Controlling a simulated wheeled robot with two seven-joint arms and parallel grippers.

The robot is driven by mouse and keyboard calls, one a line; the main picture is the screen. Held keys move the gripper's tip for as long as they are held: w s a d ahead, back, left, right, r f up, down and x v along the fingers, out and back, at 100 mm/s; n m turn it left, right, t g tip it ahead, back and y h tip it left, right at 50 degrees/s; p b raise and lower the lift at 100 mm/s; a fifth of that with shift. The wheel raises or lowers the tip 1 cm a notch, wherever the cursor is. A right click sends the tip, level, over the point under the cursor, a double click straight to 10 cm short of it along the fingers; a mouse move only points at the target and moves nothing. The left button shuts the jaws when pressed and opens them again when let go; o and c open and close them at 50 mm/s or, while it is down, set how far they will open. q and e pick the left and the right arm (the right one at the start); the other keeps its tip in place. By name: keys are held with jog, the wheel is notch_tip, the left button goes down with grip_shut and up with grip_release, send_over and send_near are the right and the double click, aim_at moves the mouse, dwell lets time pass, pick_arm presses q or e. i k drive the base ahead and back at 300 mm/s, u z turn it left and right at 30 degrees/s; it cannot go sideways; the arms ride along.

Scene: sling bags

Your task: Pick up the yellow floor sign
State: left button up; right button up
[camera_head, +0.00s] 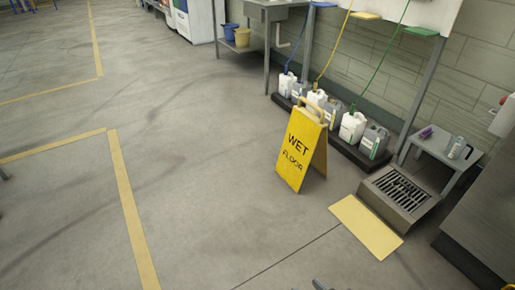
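The yellow floor sign (302,150) stands upright on the concrete floor, right of centre in the head view. It is an A-frame with "WET FLOOR" in dark letters on its front panel and a handle loop at the top. Nothing is gripping it. A small grey part at the bottom edge looks like the tip of my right gripper (322,286). It is well below the sign in the picture and apart from it. Most of it is cut off, so its opening does not show. My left gripper is not in view.
White and grey jugs (352,127) stand on a dark low platform behind the sign. A floor drain (398,190), a yellow mat (366,227) and a small grey table (440,153) are to the right. A sink stand (272,12) is behind. The floor left and front is clear.

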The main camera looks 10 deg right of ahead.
aim_at(305, 143)
jog(key=u, duration=0.6)
jog(key=i, duration=0.9)
jog(key=z, duration=0.75)
jog(key=i, duration=1.45)
jog(key=z, duration=1.75)
jog(key=i, duration=0.9)
jog(key=z, duration=0.15)
